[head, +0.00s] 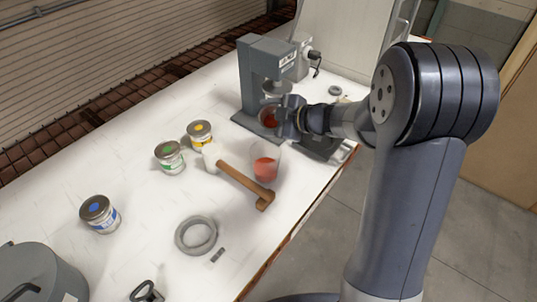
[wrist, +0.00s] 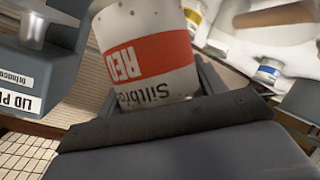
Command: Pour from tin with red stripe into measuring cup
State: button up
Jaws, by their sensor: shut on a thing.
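The tin with the red stripe (wrist: 150,55) fills the middle of the wrist view, its RED label upside down in the picture. My gripper (head: 286,118) is shut on it, above the bench beside the grey press. In the head view the tin (head: 268,117) shows red at its mouth; its exact tilt is hard to tell. The clear measuring cup (head: 265,167) stands on the white bench with red liquid inside, nearer the front than the tin and apart from it. I see no stream between them.
A grey lid press (head: 262,70) stands behind the tin. A mallet (head: 246,184) lies beside the cup. Yellow (head: 200,135), green (head: 170,157) and blue (head: 99,215) tins stand at left. A grey ring (head: 196,235) lies in front. A dark scale (head: 322,147) is near the right edge.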

jog(key=shift+s+a+f+n+t+b, duration=0.15)
jog(key=shift+f+n+t+b, duration=0.3)
jog(key=shift+b, duration=1.7)
jog(key=shift+s+r+n+t+b, duration=0.25)
jog(key=shift+n+b, duration=0.4)
jog(key=shift+b, duration=1.65)
jog(key=shift+f+n+t+b, duration=0.5)
jog(key=shift+f+n+b, duration=0.1)
jog(key=shift+b, duration=2.5)
jog(key=shift+s+r+b, duration=0.1)
jog(key=shift+b, duration=0.75)
